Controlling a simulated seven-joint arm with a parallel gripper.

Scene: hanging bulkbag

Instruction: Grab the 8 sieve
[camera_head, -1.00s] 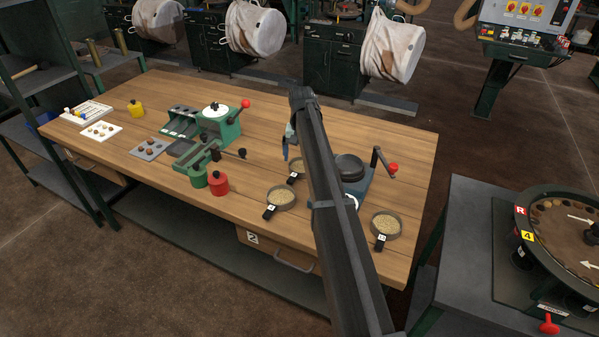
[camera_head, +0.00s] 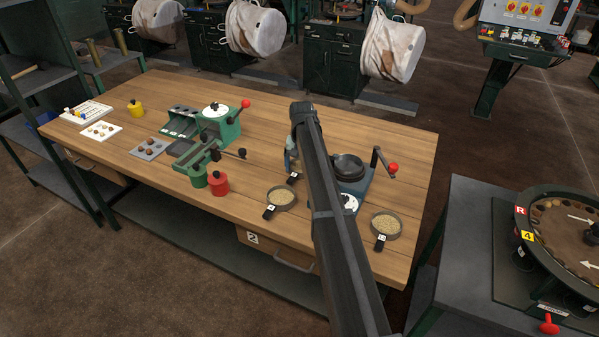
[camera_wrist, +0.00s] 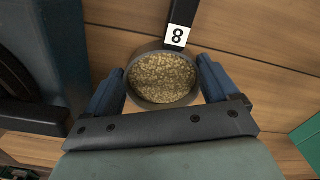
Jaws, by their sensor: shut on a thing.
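The 8 sieve (camera_wrist: 163,84) is a round, grey-rimmed pan of golden grain with a dark handle bearing a white "8" label, in the wrist view. My gripper (camera_wrist: 162,68) has one blue finger on each side of its rim and is shut on it. In the head view my gripper (camera_head: 291,158) is low over the table, left of the arm link. The sieve's handle label (camera_head: 294,177) shows just below it; my arm and gripper hide most of the pan there.
Another grain sieve (camera_head: 283,197) lies close in front, and a third (camera_head: 386,225) lies at the right of the wooden table (camera_head: 262,112). A blue machine with a dark pan (camera_head: 348,166) and red-knobbed crank stands just right. A red weight (camera_head: 219,184) and green device (camera_head: 220,127) are left.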

